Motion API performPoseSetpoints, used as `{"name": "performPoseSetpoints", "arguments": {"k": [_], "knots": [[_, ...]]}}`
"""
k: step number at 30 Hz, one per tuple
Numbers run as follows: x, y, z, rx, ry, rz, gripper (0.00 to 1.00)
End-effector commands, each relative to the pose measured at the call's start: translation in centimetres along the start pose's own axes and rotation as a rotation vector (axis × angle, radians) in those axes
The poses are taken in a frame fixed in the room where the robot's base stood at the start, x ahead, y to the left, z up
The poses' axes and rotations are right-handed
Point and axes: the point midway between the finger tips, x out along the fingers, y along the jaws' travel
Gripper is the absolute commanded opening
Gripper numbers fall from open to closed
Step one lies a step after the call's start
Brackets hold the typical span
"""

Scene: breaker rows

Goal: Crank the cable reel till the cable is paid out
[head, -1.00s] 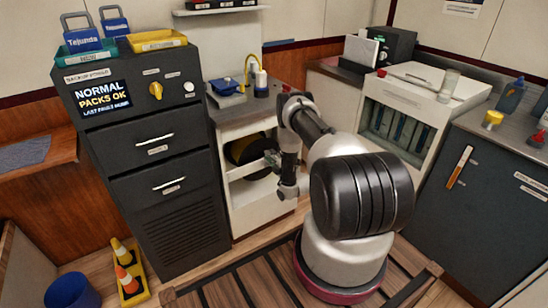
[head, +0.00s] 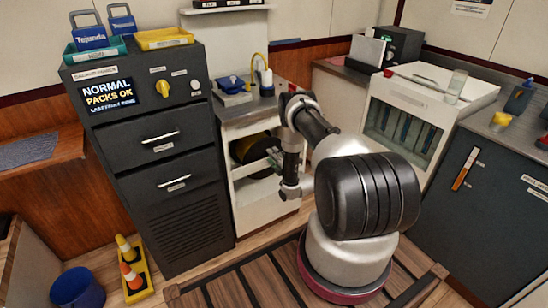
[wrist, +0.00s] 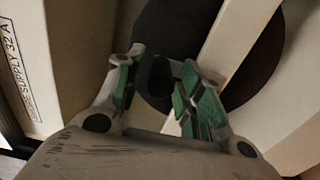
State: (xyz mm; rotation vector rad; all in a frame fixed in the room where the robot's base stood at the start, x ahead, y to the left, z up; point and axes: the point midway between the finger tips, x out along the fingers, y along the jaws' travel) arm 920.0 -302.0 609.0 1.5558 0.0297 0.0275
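My gripper (head: 275,157) is at the cabinet opening, in front of the reel. In the wrist view my gripper (wrist: 160,74) has its green-padded fingers apart. A dark rounded knob (wrist: 160,72), seemingly the crank handle, shows between the fingertips with gaps visible on both sides. The rest of the crank and the cable's end cannot be made out.
A dark cabinet (head: 160,170) with drawers and a lit display stands left of the reel. The reel cabinet's white shelf and frame (head: 262,207) are close around my gripper. Cones on a yellow tray (head: 137,287) and a blue bin (head: 78,288) stand on the floor at left.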

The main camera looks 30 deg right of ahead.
Motion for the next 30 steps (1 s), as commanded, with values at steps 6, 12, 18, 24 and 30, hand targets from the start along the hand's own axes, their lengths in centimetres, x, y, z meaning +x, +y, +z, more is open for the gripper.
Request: {"name": "performPoseSetpoints", "arguments": {"k": [6, 12, 18, 24, 30], "knots": [[0.0, 0.1, 0.1, 0.0, -0.002, 0.001, 0.42], [-1.2, 0.0, 0.2, 0.0, -0.003, -0.001, 0.42], [-5.4, 0.0, 0.2, 0.001, -0.005, -0.002, 0.42], [-9.6, 0.0, 0.1, 0.002, -0.004, -0.002, 0.42], [-11.7, 0.0, 0.1, 0.0, -0.002, 0.001, 0.42]]}}
